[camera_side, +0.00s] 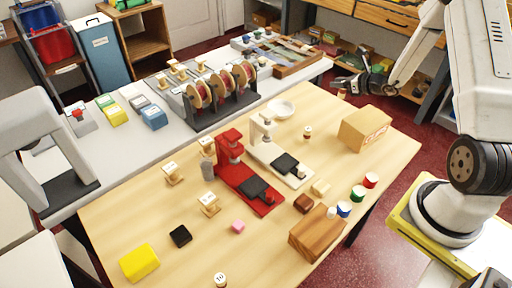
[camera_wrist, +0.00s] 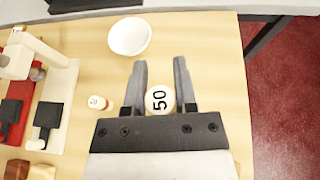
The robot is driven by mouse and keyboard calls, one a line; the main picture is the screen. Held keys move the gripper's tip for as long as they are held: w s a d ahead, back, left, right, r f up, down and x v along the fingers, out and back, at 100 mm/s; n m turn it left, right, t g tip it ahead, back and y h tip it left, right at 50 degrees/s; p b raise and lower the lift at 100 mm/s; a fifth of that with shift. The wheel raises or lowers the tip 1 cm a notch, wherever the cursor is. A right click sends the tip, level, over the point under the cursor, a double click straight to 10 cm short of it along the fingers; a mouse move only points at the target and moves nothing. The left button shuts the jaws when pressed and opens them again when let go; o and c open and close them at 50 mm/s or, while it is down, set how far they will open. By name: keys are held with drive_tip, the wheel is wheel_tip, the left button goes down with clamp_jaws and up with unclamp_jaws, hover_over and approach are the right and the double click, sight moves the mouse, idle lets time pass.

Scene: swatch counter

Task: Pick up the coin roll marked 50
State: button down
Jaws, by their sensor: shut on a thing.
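The coin roll marked 50 (camera_wrist: 159,101) is white-topped with black figures and sits between the two fingers of my gripper (camera_wrist: 161,78) in the wrist view. The fingers are shut on it, one on each side. In the side view my gripper (camera_side: 345,84) is at the far right end of the wooden table, with the small pale roll (camera_side: 341,95) just under it. I cannot tell whether the roll touches the table.
Another small roll (camera_wrist: 98,102) stands left of my gripper, and a white bowl (camera_wrist: 129,36) lies beyond it. The table edge is close on the right.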

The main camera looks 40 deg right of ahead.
drive_tip(key=shift+s+a+r, duration=0.2)
drive_tip(key=shift+s+r, duration=0.05)
drive_tip(key=shift+s, duration=0.15)
drive_tip(key=shift+d, duration=0.1)
idle(0.4)
